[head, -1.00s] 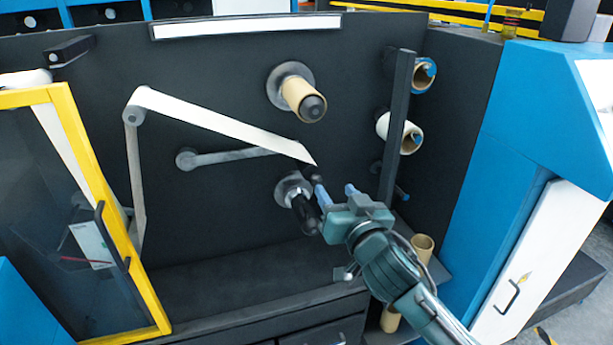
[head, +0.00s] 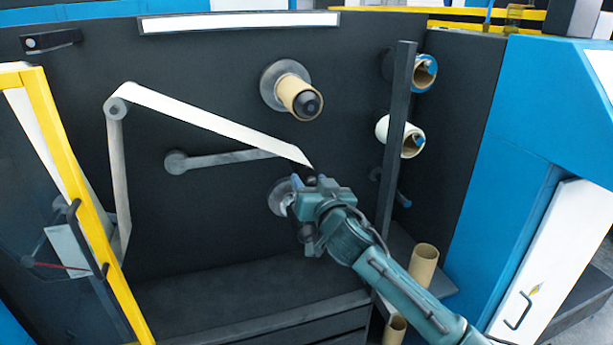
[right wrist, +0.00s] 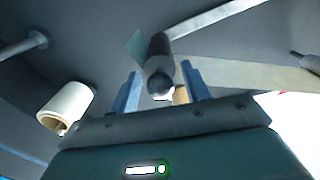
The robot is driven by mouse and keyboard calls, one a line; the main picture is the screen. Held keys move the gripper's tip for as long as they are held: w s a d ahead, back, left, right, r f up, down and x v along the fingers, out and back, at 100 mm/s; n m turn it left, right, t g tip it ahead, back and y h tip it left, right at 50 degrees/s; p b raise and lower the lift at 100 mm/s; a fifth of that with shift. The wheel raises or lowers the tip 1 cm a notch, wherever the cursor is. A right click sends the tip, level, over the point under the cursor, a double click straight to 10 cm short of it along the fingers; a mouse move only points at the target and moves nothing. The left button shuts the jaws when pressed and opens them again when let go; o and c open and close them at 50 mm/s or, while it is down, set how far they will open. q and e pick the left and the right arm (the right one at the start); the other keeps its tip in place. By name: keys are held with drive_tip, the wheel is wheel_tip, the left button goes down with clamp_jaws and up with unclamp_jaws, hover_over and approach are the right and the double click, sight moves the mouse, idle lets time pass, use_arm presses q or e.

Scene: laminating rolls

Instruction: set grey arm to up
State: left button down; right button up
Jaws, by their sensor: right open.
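The grey arm (head: 235,158) is a slim bar on the dark panel. It runs nearly level from its round pivot (head: 176,162) at the left to a dark roller (head: 311,178) at its right end. A white web (head: 210,120) slopes down to that end. My right gripper (head: 300,185) is beside the roller and hides part of the lower spindle (head: 279,197). In the right wrist view the blue fingers of my right gripper (right wrist: 160,88) are apart, with a dark cylinder (right wrist: 158,62) between them. I cannot tell whether they touch it. My left gripper is not in view.
A spindle with a brown core (head: 300,97) is above my right gripper. A dark post (head: 398,140) and a white roll (head: 388,130) stand to its right. A yellow-framed door (head: 75,170) is at the left. The shelf (head: 210,300) below is clear.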

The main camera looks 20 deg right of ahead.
sight(306, 173)
drive_tip(key=shift+w, duration=1.65)
drive_tip(key=shift+c, duration=0.5)
clamp_jaws()
